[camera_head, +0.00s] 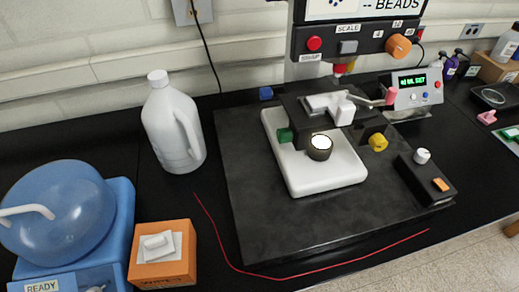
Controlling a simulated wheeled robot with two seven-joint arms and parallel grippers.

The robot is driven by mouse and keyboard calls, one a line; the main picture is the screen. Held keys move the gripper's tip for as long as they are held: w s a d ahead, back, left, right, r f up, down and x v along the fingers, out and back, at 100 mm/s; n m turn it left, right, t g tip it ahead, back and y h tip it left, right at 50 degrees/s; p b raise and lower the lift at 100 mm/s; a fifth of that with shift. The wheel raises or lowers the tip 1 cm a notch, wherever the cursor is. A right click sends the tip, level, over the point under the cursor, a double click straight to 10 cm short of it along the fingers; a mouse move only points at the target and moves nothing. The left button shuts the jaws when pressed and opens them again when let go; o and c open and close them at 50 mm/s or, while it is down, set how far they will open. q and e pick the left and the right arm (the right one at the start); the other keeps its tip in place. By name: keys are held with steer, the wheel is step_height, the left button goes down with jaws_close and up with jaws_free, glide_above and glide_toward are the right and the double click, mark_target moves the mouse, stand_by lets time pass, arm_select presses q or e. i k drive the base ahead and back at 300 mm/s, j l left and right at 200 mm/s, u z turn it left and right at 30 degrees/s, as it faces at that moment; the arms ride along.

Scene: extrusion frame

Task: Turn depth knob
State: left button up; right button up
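Several coloured knobs sit around the black stage block: a yellow knob (378,142) at its right, a green knob (285,135) at its left and a blue knob (266,93) at its back left. An orange knob (398,46) is on the front of the overhead panel (347,41), and a white knob (422,156) tops a small black box (428,178). I cannot read a depth label on any of them, so I cannot tell which is the depth knob. Neither of my grippers is in view.
A white tray (330,182) holds a lit round cup (320,147). A white jug (172,125), a blue domed device (60,215) and an orange box (163,257) stand at left. A red cord (300,275) crosses the front. A display unit (414,91) stands behind, right.

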mark_target(284, 135)
steer(key=k+j, duration=0.3)
steer(key=j, duration=0.2)
steer(key=k+j+z, duration=0.1)
steer(key=k+j, duration=0.25)
steer(key=j, duration=0.2)
